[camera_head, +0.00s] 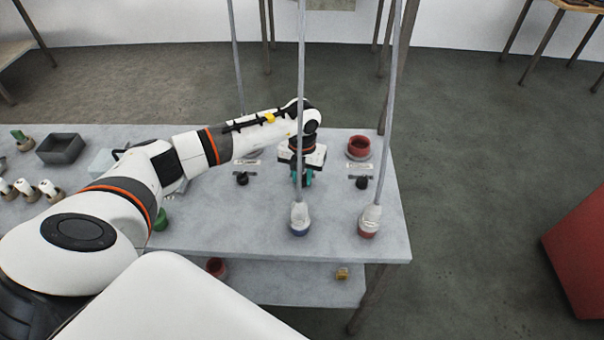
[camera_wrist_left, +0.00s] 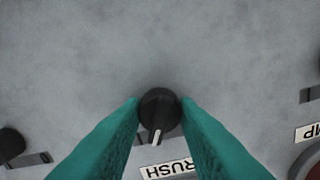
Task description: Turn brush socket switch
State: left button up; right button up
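The brush socket switch is a black round knob (camera_wrist_left: 158,112) with a white pointer line, seen in the left wrist view. The line points toward the bottom of that view, tilted slightly left. A label (camera_wrist_left: 168,169) beside it reads "RUSH", its start hidden by a finger. My left gripper (camera_head: 303,179) reaches down to the table; its teal fingers (camera_wrist_left: 160,104) stand on both sides of the knob and appear to touch it. In the head view the knob is hidden by the gripper. My right gripper is not in view.
Similar black knobs stand to the left (camera_head: 242,179) and right (camera_head: 362,183) on the grey table (camera_head: 230,230). Tall rods rise from a blue-based holder (camera_head: 300,220) and a red-based holder (camera_head: 368,220) in front.

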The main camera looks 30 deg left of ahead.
aim_at(302, 176)
pick_arm(q)
jog(key=shift+n, duration=0.3)
jog(key=n, duration=0.5)
jog(key=shift+r+p, duration=0.1)
jog(key=shift+p, duration=0.25)
jog(key=n+p, duration=0.1)
jog(key=n, duration=0.5)
jog(key=shift+w+n, duration=0.1)
jog(key=shift+n, duration=0.3)
jog(key=o, duration=1)
notch_tip(302, 176, up, 12)
jog(key=shift+f+b, duration=0.1)
jog(key=shift+b, duration=1.1)
